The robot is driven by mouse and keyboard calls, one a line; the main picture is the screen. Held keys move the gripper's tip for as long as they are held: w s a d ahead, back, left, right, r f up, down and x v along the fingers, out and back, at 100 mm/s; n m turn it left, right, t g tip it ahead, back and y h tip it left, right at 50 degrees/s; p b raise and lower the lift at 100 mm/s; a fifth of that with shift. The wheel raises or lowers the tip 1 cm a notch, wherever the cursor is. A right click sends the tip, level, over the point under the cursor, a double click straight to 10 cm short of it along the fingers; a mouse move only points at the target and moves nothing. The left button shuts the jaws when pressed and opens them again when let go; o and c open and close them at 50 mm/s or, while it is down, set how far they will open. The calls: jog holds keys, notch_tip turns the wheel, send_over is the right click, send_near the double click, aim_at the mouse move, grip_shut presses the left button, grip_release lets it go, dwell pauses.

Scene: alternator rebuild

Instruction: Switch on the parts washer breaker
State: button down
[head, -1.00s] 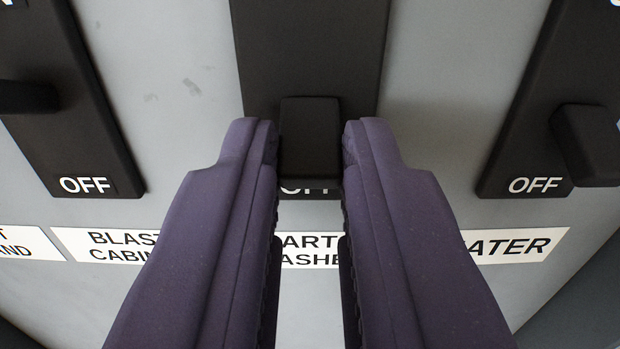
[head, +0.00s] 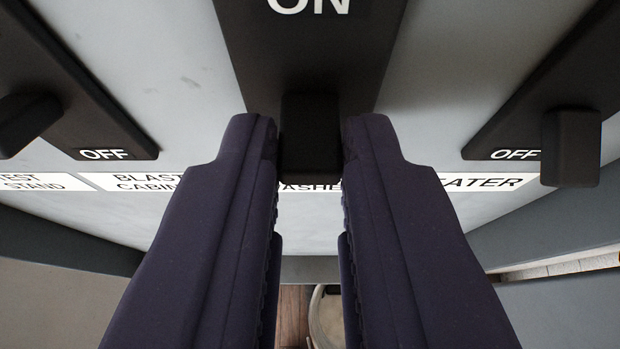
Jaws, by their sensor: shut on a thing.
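The parts washer breaker (head: 310,55) is a black plate in the middle of the head view, with "ON" printed near the top. Its black toggle (head: 311,135) sits between the fingertips of my gripper (head: 310,140). My two dark purple fingers are shut on the toggle, one on each side. The breaker's lower plate is hidden behind the toggle and fingers.
The blast cabinet breaker (head: 75,100) at left shows "OFF", its toggle low. The right breaker (head: 540,90), above a label ending in "EATER", also shows "OFF" with its toggle (head: 571,148) sticking out. The grey panel's lower edge and a floor strip (head: 292,315) show below.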

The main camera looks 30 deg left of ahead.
jog(key=shift+r+h+p, duration=0.2)
jog(key=shift+h+p, duration=0.1)
jog(key=shift+p, duration=0.15)
jog(key=c, duration=1)
grip_release()
jog(key=shift+c, duration=0.2)
jog(key=b+v, duration=0.2)
jog(key=v, duration=0.5)
jog(key=shift+d+r+g, duration=0.2)
jog(key=shift+r+g, duration=0.1)
jog(key=shift+s, duration=0.15)
